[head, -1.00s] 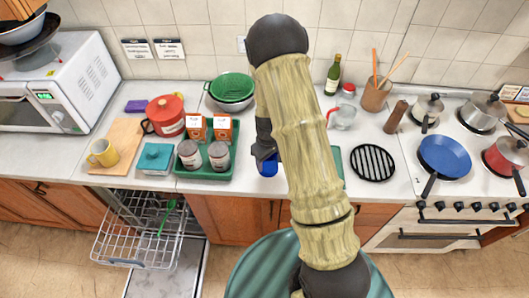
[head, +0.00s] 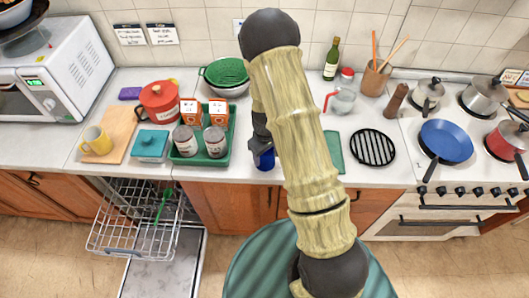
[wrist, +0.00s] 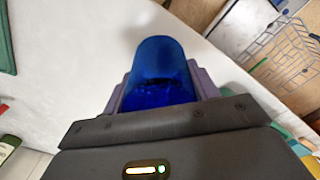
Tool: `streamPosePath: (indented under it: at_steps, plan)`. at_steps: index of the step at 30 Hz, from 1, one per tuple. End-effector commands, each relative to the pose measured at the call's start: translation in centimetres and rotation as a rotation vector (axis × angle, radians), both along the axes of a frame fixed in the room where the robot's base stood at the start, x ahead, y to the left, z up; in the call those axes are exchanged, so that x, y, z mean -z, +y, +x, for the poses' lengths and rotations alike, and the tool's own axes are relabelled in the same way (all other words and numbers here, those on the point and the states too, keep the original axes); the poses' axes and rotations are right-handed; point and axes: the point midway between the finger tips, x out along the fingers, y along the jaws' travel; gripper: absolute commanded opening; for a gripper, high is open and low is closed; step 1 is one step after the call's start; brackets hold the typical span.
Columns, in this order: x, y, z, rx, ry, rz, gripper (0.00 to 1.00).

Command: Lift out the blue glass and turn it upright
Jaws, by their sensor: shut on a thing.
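The blue glass (wrist: 158,62) is between the two fingers of my gripper (wrist: 160,92) in the wrist view. My gripper is shut on it. In the head view the blue glass (head: 265,162) shows just below my gripper (head: 262,150), over the front part of the counter, partly hidden by the gripper. I cannot tell for certain from these views which way up the glass is or whether it touches the counter.
The dishwasher rack (head: 135,228) is pulled out at lower left, with a green utensil (head: 161,205) in it. A green tray (head: 187,158) with jars and boxes stands left of my gripper. A green mat (head: 333,152) and black trivet (head: 373,147) lie to the right.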

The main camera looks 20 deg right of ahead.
Motion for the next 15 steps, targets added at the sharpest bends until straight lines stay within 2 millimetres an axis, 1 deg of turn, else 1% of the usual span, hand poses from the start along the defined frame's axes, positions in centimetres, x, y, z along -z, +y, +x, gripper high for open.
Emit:
streamPosePath:
  at_steps: [1, 4, 15]
  plan:
    - [0.62, 0.02, 0.02, -0.001, 0.000, 0.000, 0.30]
    - [0.98, 0.14, 0.03, -0.004, -0.001, 0.000, 0.30]
    - [1.02, 0.15, 0.03, -0.004, -0.001, 0.000, 0.30]
